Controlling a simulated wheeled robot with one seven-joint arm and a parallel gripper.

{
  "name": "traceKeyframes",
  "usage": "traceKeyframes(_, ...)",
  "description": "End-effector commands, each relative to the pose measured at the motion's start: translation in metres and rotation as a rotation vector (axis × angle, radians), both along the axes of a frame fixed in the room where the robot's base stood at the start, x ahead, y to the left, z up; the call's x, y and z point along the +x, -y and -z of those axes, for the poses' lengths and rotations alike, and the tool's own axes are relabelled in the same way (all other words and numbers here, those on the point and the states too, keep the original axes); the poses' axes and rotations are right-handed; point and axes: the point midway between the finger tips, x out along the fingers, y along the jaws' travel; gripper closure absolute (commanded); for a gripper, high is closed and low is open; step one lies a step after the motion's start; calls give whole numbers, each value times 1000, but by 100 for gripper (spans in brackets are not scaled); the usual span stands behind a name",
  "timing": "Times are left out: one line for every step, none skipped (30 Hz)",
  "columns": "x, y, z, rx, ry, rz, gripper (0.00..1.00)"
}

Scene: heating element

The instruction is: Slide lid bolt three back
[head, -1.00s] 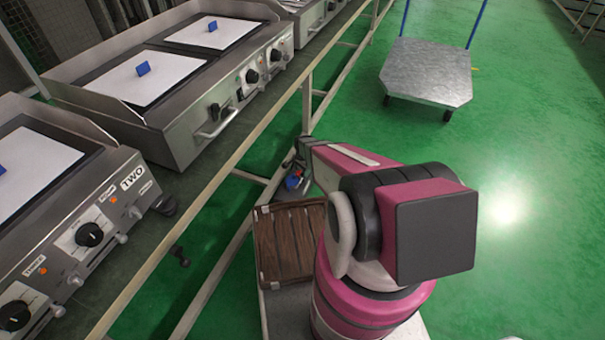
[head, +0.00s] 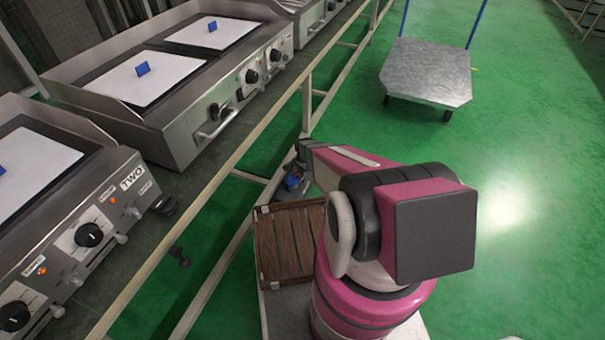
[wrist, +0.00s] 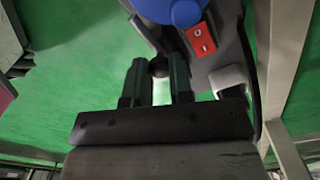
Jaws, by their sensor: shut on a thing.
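In the wrist view my gripper (wrist: 157,72) has its two dark fingers closed around a small dark round knob (wrist: 158,68). The knob is at the edge of a grey housing (wrist: 222,60) with a blue cap (wrist: 183,10) and a red marked plate (wrist: 201,40). I cannot read a number, so I cannot tell which bolt this is. In the head view the gripper end is low beside the bench, near a small blue part (head: 292,183). My arm hides most of that spot.
A wooden slatted crate (head: 290,240) stands below my arm. Steel griddle units (head: 190,120) line the bench (head: 165,250) at left, with knobs and handles along their fronts. A flat grey trolley (head: 428,70) stands at back right. The green floor at right is open.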

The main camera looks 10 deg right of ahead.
Motion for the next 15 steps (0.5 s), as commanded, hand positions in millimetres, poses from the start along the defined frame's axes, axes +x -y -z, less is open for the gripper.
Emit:
traceKeyframes(10,5,1,0,1,1,100)
traceKeyframes(15,8,1,1,1,1,100)
traceKeyframes(20,11,1,0,0,1,100)
traceKeyframes(22,13,1,0,0,1,100)
traceKeyframes(24,15,1,0,-1,1,100)
traceKeyframes(24,16,0,0,-1,1,100)
traceKeyframes(23,15,0,0,-1,0,100)
traceKeyframes(23,15,0,0,-1,0,100)
traceKeyframes(23,15,0,0,-1,0,100)
traceKeyframes(23,15,0,0,-1,0,100)
traceKeyframes(22,15,0,0,-1,0,100)
traceKeyframes(22,15,0,0,-1,0,100)
traceKeyframes(22,15,0,0,-1,0,76)
traceKeyframes(22,15,0,0,-1,0,66)
traceKeyframes(22,15,0,0,-1,0,53)
